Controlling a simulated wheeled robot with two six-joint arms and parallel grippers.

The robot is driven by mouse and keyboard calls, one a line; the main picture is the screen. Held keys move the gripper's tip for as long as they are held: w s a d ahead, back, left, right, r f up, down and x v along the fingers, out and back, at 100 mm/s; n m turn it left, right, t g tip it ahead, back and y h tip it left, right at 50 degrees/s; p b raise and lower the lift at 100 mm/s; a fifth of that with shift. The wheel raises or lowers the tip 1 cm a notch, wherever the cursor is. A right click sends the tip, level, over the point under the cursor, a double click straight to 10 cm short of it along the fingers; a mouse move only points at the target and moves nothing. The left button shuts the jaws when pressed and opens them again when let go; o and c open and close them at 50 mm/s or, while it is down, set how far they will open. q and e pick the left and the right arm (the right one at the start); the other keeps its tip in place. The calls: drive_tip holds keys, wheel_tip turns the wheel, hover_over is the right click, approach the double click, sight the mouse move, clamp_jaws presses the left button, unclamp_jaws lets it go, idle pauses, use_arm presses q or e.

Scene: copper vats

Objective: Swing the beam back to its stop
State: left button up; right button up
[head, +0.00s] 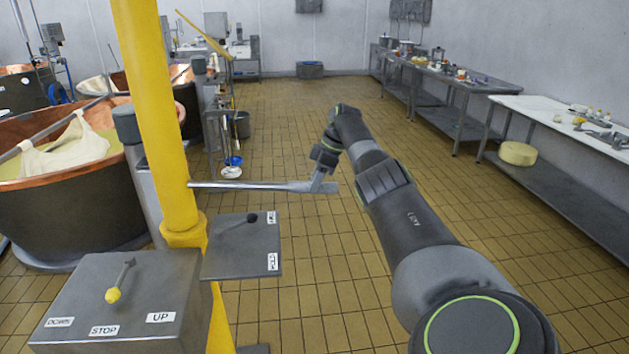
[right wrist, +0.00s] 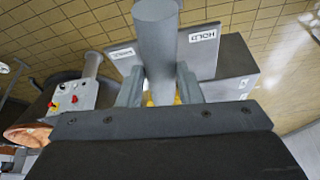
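A thick yellow post (head: 160,110) stands left of centre in the head view. A grey metal bar (head: 240,186) sticks out level from it to the right. The beam itself and its stop cannot be made out. My right gripper (head: 322,182) is at the bar's free end. In the right wrist view, the bar (right wrist: 158,45) passes between the two fingers of my right gripper (right wrist: 160,85), with a finger close on each side; it looks shut on the bar. My left gripper is not in view.
A control box (head: 130,300) with a yellow-knobbed lever and a grey plate (head: 240,250) with a black-knobbed lever sit low by the post. A copper-rimmed vat (head: 60,200) stands left. Benches (head: 560,125) line the right wall. The tiled floor (head: 290,115) between is clear.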

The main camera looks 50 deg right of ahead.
drive_tip(key=shift+o, duration=1.2)
drive_tip(key=shift+d, duration=0.3)
drive_tip(key=shift+o, duration=0.9)
drive_tip(key=shift+d+f, duration=0.35)
drive_tip(key=shift+f, duration=0.05)
drive_tip(key=shift+a+r, duration=0.2)
drive_tip(key=shift+a, duration=0.15)
drive_tip(key=shift+r, duration=0.3)
drive_tip(key=b+v, duration=0.2)
drive_tip(key=v, duration=0.6)
drive_tip(key=shift+s+d+r, duration=0.1)
drive_tip(key=shift+d+r, duration=0.15)
drive_tip(key=p+v, duration=0.4)
drive_tip(key=v, duration=0.4)
drive_tip(key=shift+p, duration=0.3)
drive_tip(key=shift+d, duration=0.1)
